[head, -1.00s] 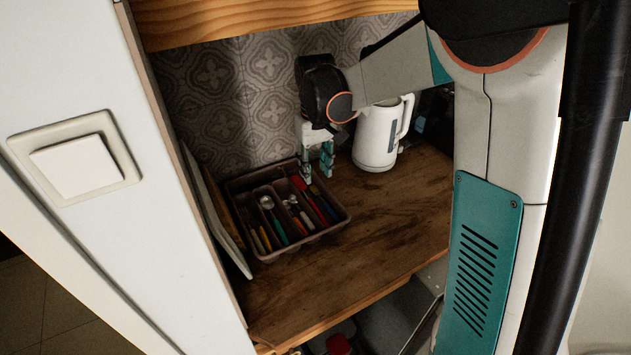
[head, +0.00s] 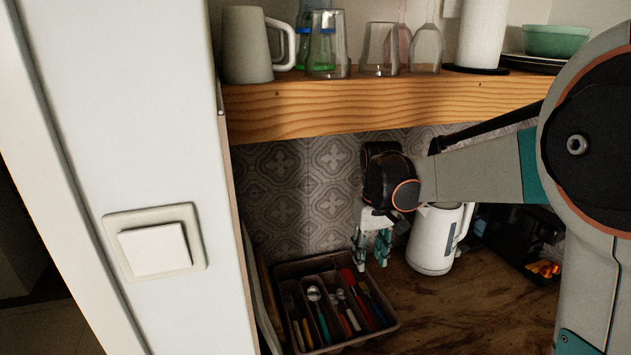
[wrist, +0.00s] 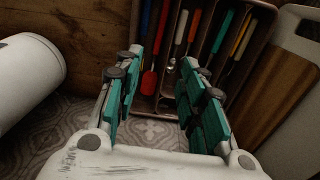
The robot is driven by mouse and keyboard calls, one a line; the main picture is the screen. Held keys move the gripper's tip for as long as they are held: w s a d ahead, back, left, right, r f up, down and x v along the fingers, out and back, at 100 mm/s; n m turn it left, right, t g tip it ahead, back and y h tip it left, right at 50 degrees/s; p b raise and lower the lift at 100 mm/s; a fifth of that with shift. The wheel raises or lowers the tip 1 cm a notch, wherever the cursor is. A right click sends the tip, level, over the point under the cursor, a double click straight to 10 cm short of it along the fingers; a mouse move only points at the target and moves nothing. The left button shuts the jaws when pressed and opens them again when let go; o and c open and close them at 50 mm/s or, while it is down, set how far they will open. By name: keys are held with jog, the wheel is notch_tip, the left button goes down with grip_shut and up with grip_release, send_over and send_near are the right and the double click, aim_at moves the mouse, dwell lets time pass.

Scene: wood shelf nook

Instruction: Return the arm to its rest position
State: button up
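My gripper (head: 372,252) hangs below the wooden shelf, fingers pointing down. It is just above the back right part of the cutlery tray and left of the white kettle. The wrist view shows the two teal-padded fingers (wrist: 158,95) spread apart with nothing between them. The brown cutlery tray (head: 393,325) lies beyond the fingertips. My arm reaches in from the right under the shelf.
The wooden shelf (head: 390,108) runs above my wrist, with a mug (head: 246,45) and several glasses on it. The white kettle (head: 434,238) stands close right of my gripper. Boards (wrist: 285,80) lean beside the tray. A white wall with a switch (head: 155,250) is at left.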

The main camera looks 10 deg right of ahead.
jog(key=s+r+t, duration=0.3)
jog(key=s+r, duration=0.3)
jog(key=s, duration=0.5)
jog(key=s+f+m+t, duration=0.1)
jog(key=s+t, duration=0.3)
jog(key=s, duration=0.8)
jog(key=shift+s+f+m+b, duration=0.2)
jog(key=shift+m+b, duration=0.15)
jog(key=shift+m, duration=0.05)
dwell(0.5)
